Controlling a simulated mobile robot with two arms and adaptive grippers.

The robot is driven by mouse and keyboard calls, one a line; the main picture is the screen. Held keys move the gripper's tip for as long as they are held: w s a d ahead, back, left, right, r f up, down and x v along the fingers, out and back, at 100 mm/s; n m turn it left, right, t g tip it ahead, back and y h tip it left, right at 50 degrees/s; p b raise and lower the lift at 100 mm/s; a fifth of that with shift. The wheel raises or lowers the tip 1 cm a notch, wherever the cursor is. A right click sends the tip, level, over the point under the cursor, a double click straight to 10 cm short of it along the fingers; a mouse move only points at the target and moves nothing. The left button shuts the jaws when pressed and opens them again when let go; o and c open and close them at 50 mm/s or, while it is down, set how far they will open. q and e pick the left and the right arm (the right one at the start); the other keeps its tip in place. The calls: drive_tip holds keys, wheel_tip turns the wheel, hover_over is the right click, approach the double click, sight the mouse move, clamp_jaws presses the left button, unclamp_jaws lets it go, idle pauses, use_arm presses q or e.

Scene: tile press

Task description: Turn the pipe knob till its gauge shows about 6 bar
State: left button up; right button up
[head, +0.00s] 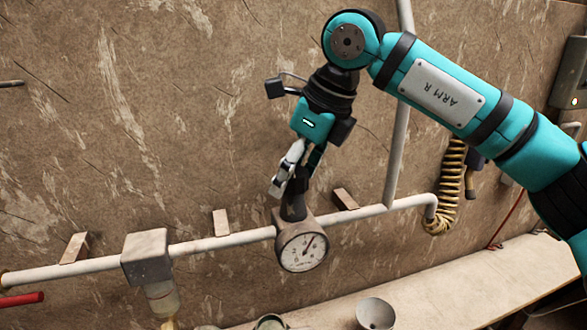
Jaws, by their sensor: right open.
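The pressure gauge (302,252) is a round dial with a pale face, fixed on the white pipe (210,244) at mid-picture. Its dark needle leans up and to the right; the numbers are too small to read. A dark knob (292,207) stands on top of the gauge block, partly covered by my gripper. My right gripper (290,184) comes down from above with its fingers open at the knob; I cannot tell whether they touch it. My left gripper is not in view.
A grey block with a cloudy bowl (160,297) hangs on the pipe at left. A coiled yellow hose (448,185) hangs at right. A bench (440,285) runs below, with a grey bowl (375,314) at its front. A vertical pipe (397,150) rises behind my right arm.

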drive_tip(key=c, duration=1.2)
drive_tip(key=shift+f+m+t+b, duration=0.15)
drive_tip(key=shift+m+t+b, duration=0.25)
drive_tip(key=shift+m+b, duration=0.7)
drive_tip(key=shift+m+t+h+b, duration=0.4)
drive_tip(key=shift+m+h+b, duration=0.1)
drive_tip(key=shift+m+b, duration=0.65)
drive_tip(key=m+b, duration=0.1)
drive_tip(key=m, duration=0.2)
drive_tip(key=shift+t+h+b, duration=0.3)
drive_tip(key=shift+h+b, duration=0.1)
drive_tip(key=shift+m+h+b, duration=0.4)
drive_tip(key=shift+m, duration=0.45)
drive_tip(key=shift+r, duration=0.2)
drive_tip(key=o, duration=1.2)
